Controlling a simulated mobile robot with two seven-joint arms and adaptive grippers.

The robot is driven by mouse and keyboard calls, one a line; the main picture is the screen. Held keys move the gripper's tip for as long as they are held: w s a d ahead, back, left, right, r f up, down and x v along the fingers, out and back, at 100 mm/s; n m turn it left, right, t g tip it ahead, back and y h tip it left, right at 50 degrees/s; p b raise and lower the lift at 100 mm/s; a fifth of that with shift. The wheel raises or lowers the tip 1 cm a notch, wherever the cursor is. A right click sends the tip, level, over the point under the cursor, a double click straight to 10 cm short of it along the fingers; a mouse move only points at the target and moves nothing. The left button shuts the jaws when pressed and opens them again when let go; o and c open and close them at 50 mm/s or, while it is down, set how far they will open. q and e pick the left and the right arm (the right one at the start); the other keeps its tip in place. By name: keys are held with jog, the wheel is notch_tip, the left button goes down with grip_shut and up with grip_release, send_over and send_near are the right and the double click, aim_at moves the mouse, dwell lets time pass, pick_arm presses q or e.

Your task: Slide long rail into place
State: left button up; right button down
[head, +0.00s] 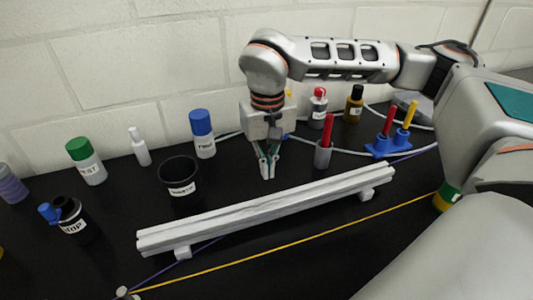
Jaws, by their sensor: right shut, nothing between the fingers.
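The long rail (265,208) is a pale grey slotted extrusion on the black table. It runs from the lower left to the upper right and rests on small light blocks near its two ends, one of them a left block (183,253). My right gripper (267,177) points down just behind the middle of the rail. Its fingers are shut and empty, and they look apart from the rail. My left gripper is not in view. A separate frame for the rail cannot be made out.
Behind the rail stand a black cup (179,184), a blue-capped bottle (203,135), a green-capped bottle (86,162), a red-handled tool in a holder (325,145) and a blue stand (381,148). A yellow cord (290,245) crosses in front. A brick wall closes the back.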

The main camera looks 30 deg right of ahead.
aim_at(281, 208)
notch_tip(281, 208, down, 2)
jog(key=shift+s+f, duration=0.1)
jog(key=shift+s+a+f, duration=0.1)
jog(key=shift+s, duration=0.25)
jog(key=s, duration=0.2)
jog(key=shift+s+a, duration=0.35)
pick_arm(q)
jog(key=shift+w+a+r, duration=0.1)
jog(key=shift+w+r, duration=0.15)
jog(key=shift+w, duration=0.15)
pick_arm(e)
jog(key=shift+s, duration=0.15)
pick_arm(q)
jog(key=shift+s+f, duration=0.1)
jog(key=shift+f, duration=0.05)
